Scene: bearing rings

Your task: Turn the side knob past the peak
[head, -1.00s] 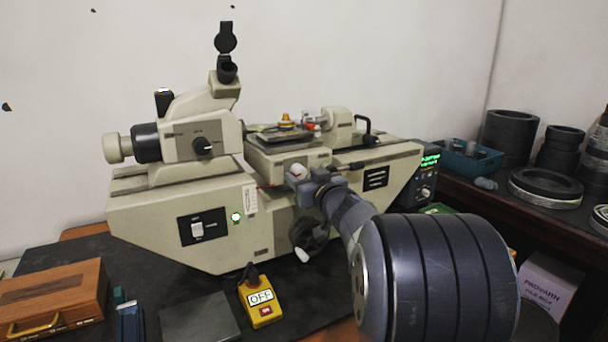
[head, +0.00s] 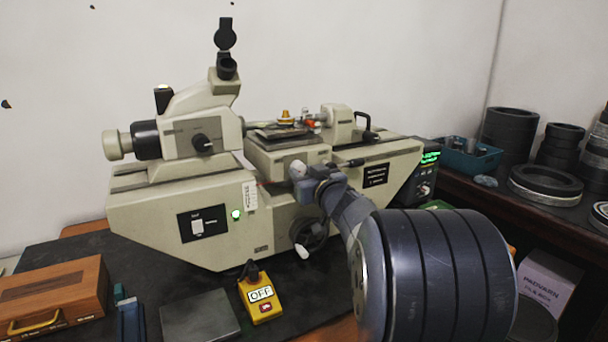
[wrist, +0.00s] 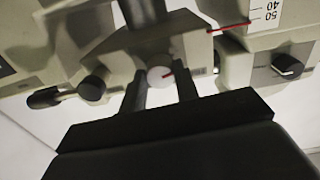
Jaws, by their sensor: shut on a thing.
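The side knob (head: 297,167) is a small pale round knob on the front of the beige measuring machine (head: 180,235), below its stage. In the wrist view the knob (wrist: 160,76) shows a short red mark pointing right and slightly up. My gripper (head: 299,178) is at the knob; in the wrist view its two dark fingers (wrist: 160,90) are closed against either side of it. A red pointer (wrist: 232,27) lies by a white scale (wrist: 266,14) with 40 and 50 readable. The exact reading is too small to tell.
A black handwheel (head: 313,233) sits just below my gripper. A yellow box reading OFF (head: 261,296) stands on the dark mat in front. A green-lit display (head: 430,158) is at the machine's right end. Dark rings (head: 545,186) lie on the right bench.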

